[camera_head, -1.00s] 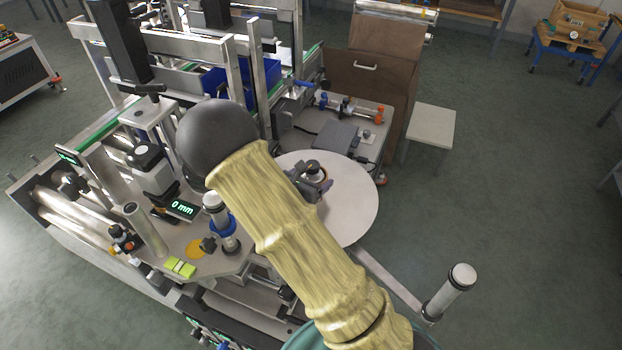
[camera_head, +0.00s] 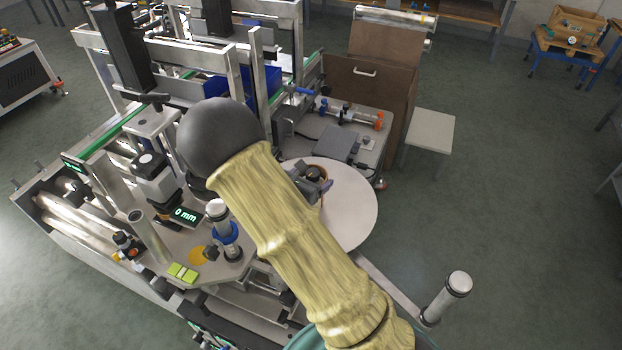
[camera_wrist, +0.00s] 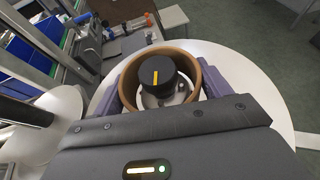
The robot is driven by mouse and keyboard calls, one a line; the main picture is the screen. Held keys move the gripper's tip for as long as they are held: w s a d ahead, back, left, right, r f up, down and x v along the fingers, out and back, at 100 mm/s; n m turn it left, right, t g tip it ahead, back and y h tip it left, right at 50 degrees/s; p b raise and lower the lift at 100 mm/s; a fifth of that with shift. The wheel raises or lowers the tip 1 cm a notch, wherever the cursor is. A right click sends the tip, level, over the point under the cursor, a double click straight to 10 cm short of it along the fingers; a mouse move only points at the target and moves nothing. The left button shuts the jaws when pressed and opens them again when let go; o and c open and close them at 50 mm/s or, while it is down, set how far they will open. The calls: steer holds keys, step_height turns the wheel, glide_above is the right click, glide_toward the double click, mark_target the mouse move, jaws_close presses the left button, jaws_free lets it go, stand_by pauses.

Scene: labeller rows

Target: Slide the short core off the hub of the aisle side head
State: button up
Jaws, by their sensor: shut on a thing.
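The short core is a brown cardboard ring (camera_wrist: 190,54) in the wrist view, around the hub. The hub's black knob (camera_wrist: 157,73) with a yellow mark shows inside the ring, with pale metal parts below it. The head's white round plate (camera_wrist: 235,70) lies beneath. My gripper (camera_wrist: 158,88) is shut on the core, one purple-grey finger on each side of it. In the head view my arm hides part of the plate (camera_head: 352,205); my gripper (camera_head: 314,185) and the core (camera_head: 318,172) show small beside it. I cannot tell how high the core sits on the hub.
A slim roller post (camera_head: 447,298) stands at the plate's lower right. A blue-collared post (camera_head: 229,242) and a 0 mm display (camera_head: 186,215) stand left of my arm. A grey side table (camera_head: 428,130) is at the right. Floor to the right is open.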

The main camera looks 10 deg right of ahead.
steer(key=shift+r+p, duration=2.9)
steer(key=shift+r, duration=1.65)
steer(key=shift+f, duration=0.15)
